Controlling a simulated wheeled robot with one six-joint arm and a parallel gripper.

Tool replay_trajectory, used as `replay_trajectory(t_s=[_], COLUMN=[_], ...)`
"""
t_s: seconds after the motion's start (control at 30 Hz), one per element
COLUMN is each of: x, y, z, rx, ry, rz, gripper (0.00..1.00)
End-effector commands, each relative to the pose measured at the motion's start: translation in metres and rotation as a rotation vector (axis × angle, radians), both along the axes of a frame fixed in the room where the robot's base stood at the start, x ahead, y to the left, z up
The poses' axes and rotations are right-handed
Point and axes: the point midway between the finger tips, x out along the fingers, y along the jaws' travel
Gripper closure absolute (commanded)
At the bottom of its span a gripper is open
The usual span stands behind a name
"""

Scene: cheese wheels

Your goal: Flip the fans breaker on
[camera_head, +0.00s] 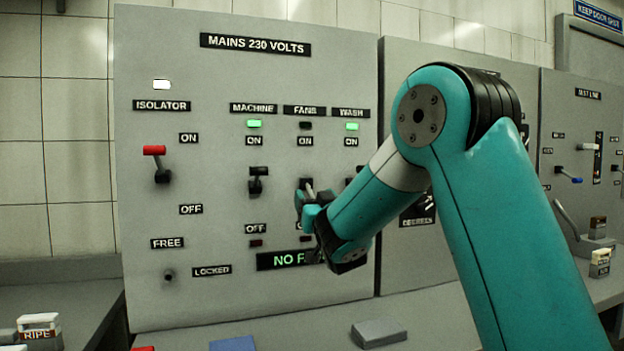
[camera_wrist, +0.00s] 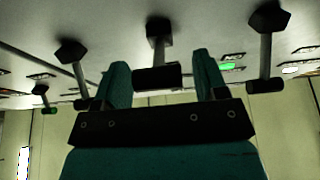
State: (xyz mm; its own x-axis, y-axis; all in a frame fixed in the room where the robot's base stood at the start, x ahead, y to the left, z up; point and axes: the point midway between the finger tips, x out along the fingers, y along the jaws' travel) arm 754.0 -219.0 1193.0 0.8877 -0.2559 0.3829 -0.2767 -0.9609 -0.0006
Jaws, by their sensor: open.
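The grey panel (camera_head: 340,60) headed "MAINS 230 VOLTS" carries the fans breaker lever (camera_head: 305,183), under the "FANS" label (camera_head: 304,110). The fans upper lamp (camera_head: 305,126) is dark. My gripper (camera_head: 309,198) is at this lever and hides its lower part and its "OFF" label. In the wrist view, my open gripper (camera_wrist: 164,80) has one finger on each side of the fans lever's dark handle (camera_wrist: 157,78). The handle sits between the fingers, with gaps showing; I cannot tell of any contact.
The machine lever (camera_head: 258,180) and wash lever (camera_head: 351,181) flank it closely, both with green lamps lit above. A red-handled isolator lever (camera_head: 155,151) is farther left. A "NO F..." sign (camera_head: 285,260) is partly hidden. A grey block (camera_head: 379,332) lies on the counter.

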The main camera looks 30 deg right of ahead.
Motion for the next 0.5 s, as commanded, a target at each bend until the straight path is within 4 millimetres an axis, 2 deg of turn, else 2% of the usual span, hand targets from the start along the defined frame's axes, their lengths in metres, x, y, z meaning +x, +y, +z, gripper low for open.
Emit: replay_trajectory(t_s=[0.03, 0.17, 0.47, 0.5], x=[0.006, 0.013, 0.015, 0.015], y=[-0.002, -0.004, -0.004, -0.004], z=[0.006, 0.007, 0.006, 0.006], rx=[0.0, 0.0, -0.001, -0.001], ry=[0.001, 0.001, 0.0, 0.0], rz=[-0.001, 0.0, 0.0, 0.0], gripper=[0.34, 0.34, 0.34, 0.39])
